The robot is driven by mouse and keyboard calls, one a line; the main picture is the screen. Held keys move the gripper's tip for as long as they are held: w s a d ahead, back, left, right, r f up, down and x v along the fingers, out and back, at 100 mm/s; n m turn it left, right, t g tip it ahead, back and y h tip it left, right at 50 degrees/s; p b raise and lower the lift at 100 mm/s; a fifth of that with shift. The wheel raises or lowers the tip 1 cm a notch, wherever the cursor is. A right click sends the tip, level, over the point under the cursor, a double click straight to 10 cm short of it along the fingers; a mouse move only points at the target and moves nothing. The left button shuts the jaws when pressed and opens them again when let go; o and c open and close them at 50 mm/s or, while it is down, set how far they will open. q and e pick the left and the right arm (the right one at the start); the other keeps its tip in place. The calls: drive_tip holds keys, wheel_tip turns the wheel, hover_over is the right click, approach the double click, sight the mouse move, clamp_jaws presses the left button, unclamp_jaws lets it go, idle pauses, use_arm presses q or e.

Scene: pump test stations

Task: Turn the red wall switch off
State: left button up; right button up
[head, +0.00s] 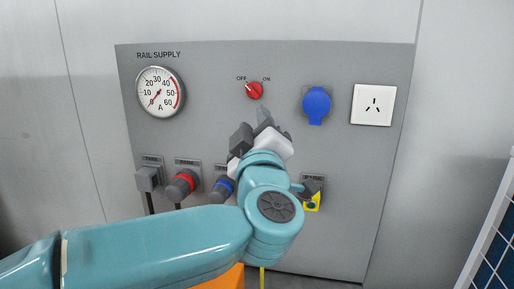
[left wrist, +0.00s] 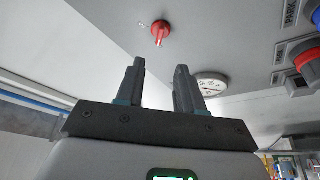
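The red wall switch (head: 254,90) is a small round knob on the grey panel, with OFF printed at its upper left and ON at its upper right. Its pointer seems to lean toward the OFF side, but it is too small to be sure. In the left wrist view the red switch (left wrist: 160,32) shows beyond the fingertips, roughly in line with the gap. My left gripper (head: 252,130) is just below the switch in the head view, apart from it. Its two dark fingers (left wrist: 159,66) are open with nothing between them. My right gripper is not in view.
The panel (head: 215,75) also carries a round gauge (head: 160,92), a blue capped socket (head: 316,103) and a white outlet (head: 373,105). Grey, red and blue plugs (head: 182,186) sit along the lower left. A yellow item (head: 313,203) is at lower right. Around the switch the panel is clear.

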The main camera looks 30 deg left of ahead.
use_arm(q)
drive_tip(key=shift+v, duration=2.15)
drive_tip(key=shift+f, duration=0.1)
